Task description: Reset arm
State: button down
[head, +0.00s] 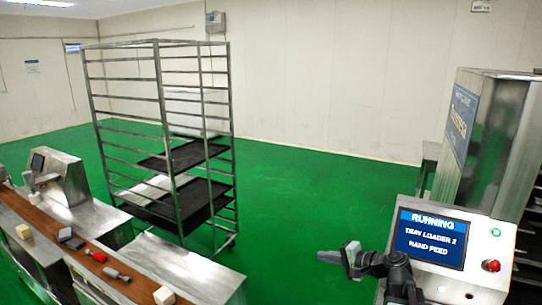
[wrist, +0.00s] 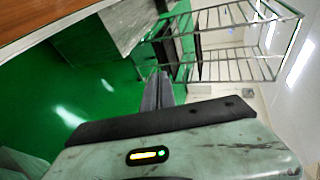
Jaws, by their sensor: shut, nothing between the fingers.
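My gripper (head: 324,257) is held out in the air at the lower right of the head view, over the green floor and left of the control panel. My dark arm behind it passes in front of the panel's left edge. In the wrist view the dark fingers of my gripper (wrist: 158,90) are together, with nothing between them. The fingers touch nothing that I can see.
A white control panel (head: 420,278) reads RUNNING, TRAY LOADER 2, HAND FEED, with a green light and red button (head: 491,266). A tall metal rack (head: 163,120) holds dark trays. A brown conveyor (head: 60,252) at left carries several small objects. Green floor (head: 290,190) between is clear.

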jog(key=s+a+f+n+g+h+b, duration=0.3)
jog(key=s+a+f+n+g, duration=0.4)
jog(key=a+f, duration=0.65)
jog(key=s+d+f+n+g+h, duration=0.1)
jog(key=s+d+f+h, duration=0.3)
jog(key=d, duration=0.7)
jog(key=s+g+h, duration=0.1)
jog(key=s+h, duration=0.1)
jog(key=s, duration=0.2)
jog(key=shift+s+f+n+g+h, duration=0.15)
jog(key=shift+f+n+g+h, duration=0.15)
jog(key=shift+f+n, duration=0.1)
